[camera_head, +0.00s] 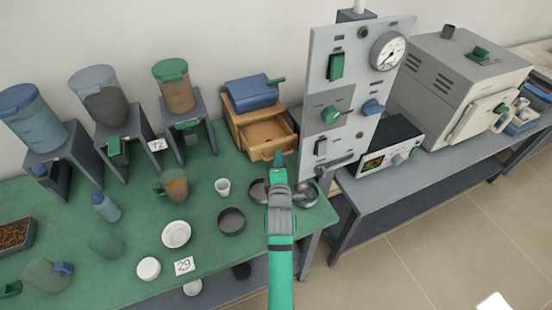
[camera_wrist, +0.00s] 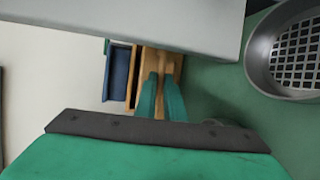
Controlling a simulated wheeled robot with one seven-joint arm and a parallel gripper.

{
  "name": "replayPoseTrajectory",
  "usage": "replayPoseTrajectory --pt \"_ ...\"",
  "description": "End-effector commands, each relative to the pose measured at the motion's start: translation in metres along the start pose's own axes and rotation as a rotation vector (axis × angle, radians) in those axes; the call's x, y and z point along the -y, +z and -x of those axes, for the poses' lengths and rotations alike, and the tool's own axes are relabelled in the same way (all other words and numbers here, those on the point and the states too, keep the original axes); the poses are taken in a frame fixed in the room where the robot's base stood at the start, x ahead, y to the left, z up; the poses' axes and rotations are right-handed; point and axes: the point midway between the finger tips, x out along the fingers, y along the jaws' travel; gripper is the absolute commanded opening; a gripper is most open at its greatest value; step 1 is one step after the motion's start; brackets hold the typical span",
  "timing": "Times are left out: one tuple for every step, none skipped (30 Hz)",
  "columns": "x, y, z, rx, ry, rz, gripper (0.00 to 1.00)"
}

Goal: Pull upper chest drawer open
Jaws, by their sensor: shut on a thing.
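The small wooden chest (camera_head: 238,126) stands at the back of the green table, with a blue object with a green handle on top (camera_head: 252,92). Its drawer (camera_head: 266,133) is pulled out, and its inside looks empty. My gripper (camera_head: 279,158) is at the drawer's front, shut on its handle; the handle is mostly hidden by the fingers. In the wrist view the two green fingers (camera_wrist: 162,85) close around a wooden part at the drawer front (camera_wrist: 150,60). I cannot tell whether a second drawer lies beneath.
A grey upright panel (camera_head: 352,100) with a gauge and knobs stands just right of the chest. Round sieves (camera_head: 305,193) sit near my gripper, also in the wrist view (camera_wrist: 262,60). Cups, dishes and hoppers fill the table to the left.

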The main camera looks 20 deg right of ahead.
Motion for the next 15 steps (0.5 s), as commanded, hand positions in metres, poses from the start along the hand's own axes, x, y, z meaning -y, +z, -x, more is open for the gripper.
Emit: replayPoseTrajectory --pt "0.0011 0.001 -0.0001 0.002 -0.002 0.0 0.16" --pt "0.0011 0.001 -0.0002 0.002 -0.002 0.0 0.23" --pt "0.0009 0.0009 -0.0002 0.002 -0.002 0.0 0.28" --pt "0.0008 0.0009 -0.0002 0.002 -0.002 0.0 0.28" --pt "0.0007 0.0007 -0.0002 0.001 -0.001 0.0 0.28" --pt "0.0006 0.0005 -0.0002 0.001 -0.001 0.0 0.28" --pt "0.0005 0.0004 -0.0002 0.001 -0.001 0.0 0.28" --pt "0.0004 0.0002 -0.0001 0.001 -0.001 0.0 0.28" --pt "0.0004 0.0001 -0.0001 0.0 -0.001 0.0 0.28" --pt "0.0002 -0.0005 -0.0001 -0.001 0.0 0.0 0.28" --pt "0.0002 -0.0008 0.0001 -0.001 0.0 0.0 0.28" --pt "0.0002 -0.0009 0.001 -0.001 0.0 0.0 0.28" --pt "0.0003 -0.0009 0.0023 -0.001 0.0 0.0 0.28" --pt "0.0003 -0.0009 0.0042 -0.001 0.0 0.001 0.28" --pt "0.0004 -0.0009 0.0078 -0.001 0.0 0.001 0.28"
